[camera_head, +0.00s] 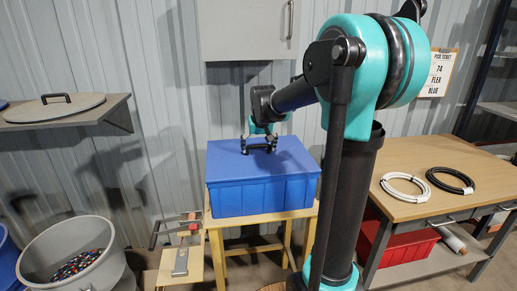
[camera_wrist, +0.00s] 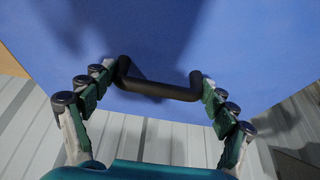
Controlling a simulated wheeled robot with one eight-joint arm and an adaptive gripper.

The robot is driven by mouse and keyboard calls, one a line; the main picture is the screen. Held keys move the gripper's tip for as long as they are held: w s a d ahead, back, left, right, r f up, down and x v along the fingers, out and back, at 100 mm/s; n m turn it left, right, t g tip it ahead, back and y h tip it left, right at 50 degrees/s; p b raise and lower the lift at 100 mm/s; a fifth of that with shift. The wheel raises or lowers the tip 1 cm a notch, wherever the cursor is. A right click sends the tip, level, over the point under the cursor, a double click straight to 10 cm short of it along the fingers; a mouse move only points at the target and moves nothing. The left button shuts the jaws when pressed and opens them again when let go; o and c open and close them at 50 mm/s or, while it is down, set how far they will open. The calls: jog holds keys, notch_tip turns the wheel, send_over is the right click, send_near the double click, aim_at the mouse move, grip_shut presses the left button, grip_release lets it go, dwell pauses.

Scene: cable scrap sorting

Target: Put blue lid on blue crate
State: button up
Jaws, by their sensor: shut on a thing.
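The blue crate (camera_head: 262,196) stands on a small wooden stand in the middle of the head view. The blue lid (camera_head: 290,152) lies over the top of the crate and looks flat, with its edges about in line with the crate's walls. In the wrist view the lid (camera_wrist: 190,35) fills the upper part, with a black bar handle (camera_wrist: 158,90) near its edge. My gripper (camera_head: 260,146) is above the lid, its fingers at both ends of the handle, shut on it; it also shows in the wrist view (camera_wrist: 155,85). Whether the lid is fully seated cannot be told.
A wooden workbench (camera_head: 450,165) at right holds a white cable coil (camera_head: 405,188) and a black one (camera_head: 450,180). A red bin (camera_head: 403,243) is below. At left are a grey bin (camera_head: 75,258) of scraps and a shelf (camera_head: 70,115) with a round grey lid (camera_head: 55,107).

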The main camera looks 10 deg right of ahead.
jog(key=o, duration=1.4)
jog(key=shift+r, duration=0.1)
